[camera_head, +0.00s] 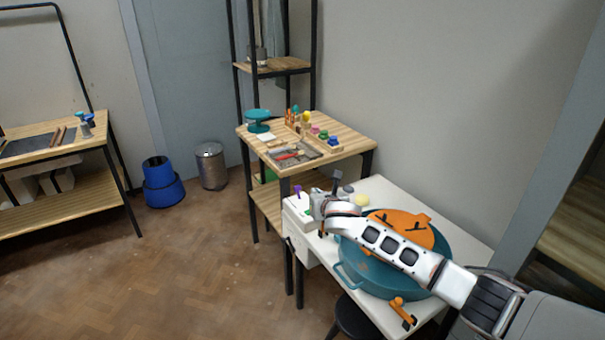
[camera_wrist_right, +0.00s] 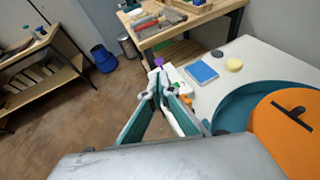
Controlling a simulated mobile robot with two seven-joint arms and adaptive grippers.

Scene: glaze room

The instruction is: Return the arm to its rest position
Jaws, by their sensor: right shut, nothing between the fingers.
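My right arm (camera_head: 395,250) reaches in from the lower right over the white table. Its gripper (camera_head: 318,207) is at the table's left end, above or near the edge; the head view does not show the exact height. In the right wrist view the gripper's fingers (camera_wrist_right: 157,80) meet at the tips, with nothing between them. A large teal basin (camera_head: 350,278) with an orange disc (camera_head: 408,226) in it lies beneath and beside the arm. My left gripper does not show in either view.
The white table (camera_head: 466,238) holds a blue sponge (camera_wrist_right: 202,72) and a yellow round piece (camera_wrist_right: 234,64). A wooden shelf table (camera_head: 352,145) with tools stands behind. A blue bucket (camera_head: 163,190) and a metal bin (camera_head: 211,166) stand on the floor.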

